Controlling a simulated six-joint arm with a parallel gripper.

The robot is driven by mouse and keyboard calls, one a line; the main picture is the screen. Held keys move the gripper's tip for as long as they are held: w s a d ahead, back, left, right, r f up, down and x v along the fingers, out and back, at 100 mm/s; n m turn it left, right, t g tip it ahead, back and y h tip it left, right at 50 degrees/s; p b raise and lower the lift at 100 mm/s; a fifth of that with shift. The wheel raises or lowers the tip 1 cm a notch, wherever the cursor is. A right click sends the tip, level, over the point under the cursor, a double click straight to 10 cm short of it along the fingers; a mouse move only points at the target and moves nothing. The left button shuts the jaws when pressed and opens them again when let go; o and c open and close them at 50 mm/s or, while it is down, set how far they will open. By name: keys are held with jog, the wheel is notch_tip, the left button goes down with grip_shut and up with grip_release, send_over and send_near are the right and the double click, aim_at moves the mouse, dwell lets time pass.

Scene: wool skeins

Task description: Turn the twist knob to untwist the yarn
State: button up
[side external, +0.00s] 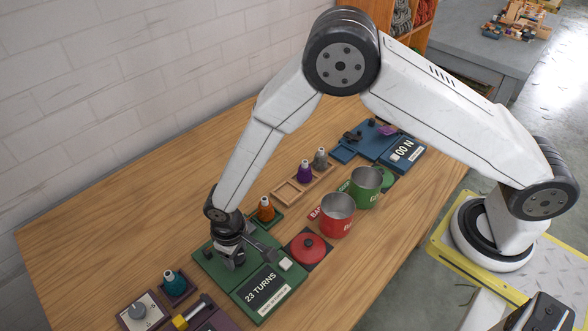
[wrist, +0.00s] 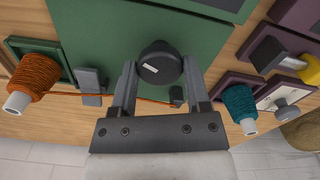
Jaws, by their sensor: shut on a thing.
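The twist knob (wrist: 160,62) is a round dark knob with a pale mark, on a green device board (wrist: 80,30). My gripper (wrist: 159,66) is shut on it, one finger on each side. In the side external view my gripper (side external: 231,262) reaches down onto the green board (side external: 213,268) and hides the knob. Orange yarn (wrist: 65,93) runs from an orange cone (wrist: 36,75) past a grey block (wrist: 90,82) and behind my fingers toward a small dark post (wrist: 176,95). The board's display (side external: 262,286) reads 23 TURNS.
A teal cone (side external: 174,283) stands close left of the board, by a panel with a grey dial (side external: 137,310) and a yellow-handled tool (side external: 190,314). A red lid (side external: 309,247), red can (side external: 337,215) and green can (side external: 365,188) stand right. Bare table lies at back left.

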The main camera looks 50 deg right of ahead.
jog(key=shift+m, duration=0.8)
jog(key=o, duration=1.3)
jog(key=shift+r, duration=0.15)
jog(key=shift+r, duration=3.75)
jog(key=shift+d, duration=0.1)
